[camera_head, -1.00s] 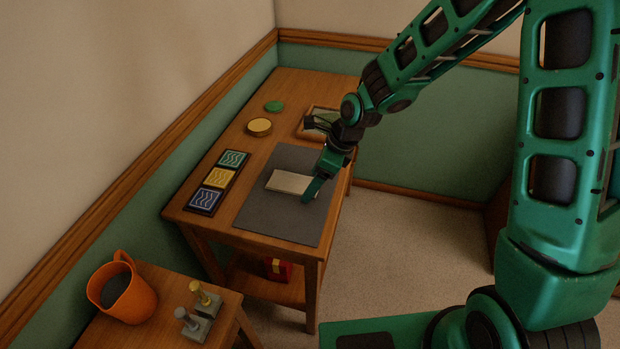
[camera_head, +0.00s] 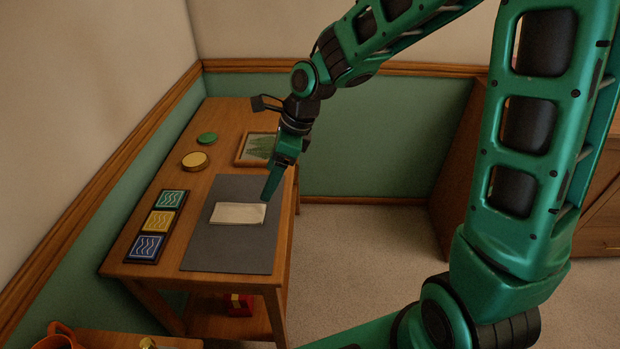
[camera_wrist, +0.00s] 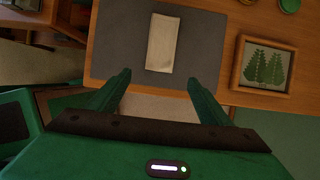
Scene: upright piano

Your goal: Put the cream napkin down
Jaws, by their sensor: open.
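The cream napkin (camera_head: 238,213) lies flat, a folded rectangle, on the dark grey mat (camera_head: 228,257) on the wooden table. My gripper (camera_head: 268,190) is above the mat's right side, close to the napkin's upper right corner in the head view. In the wrist view the napkin (camera_wrist: 161,43) lies beyond the fingertips, and my gripper (camera_wrist: 160,80) has its two fingers wide apart with nothing between them. The napkin and the fingers appear apart.
Three patterned tiles (camera_head: 158,222) line the table's left side. A yellow round tin (camera_head: 195,161), a green disc (camera_head: 207,138) and a framed tree picture (camera_head: 257,148) are at the back. A red object (camera_head: 239,304) sits on the lower shelf. An orange mug (camera_head: 58,338) is at the bottom left.

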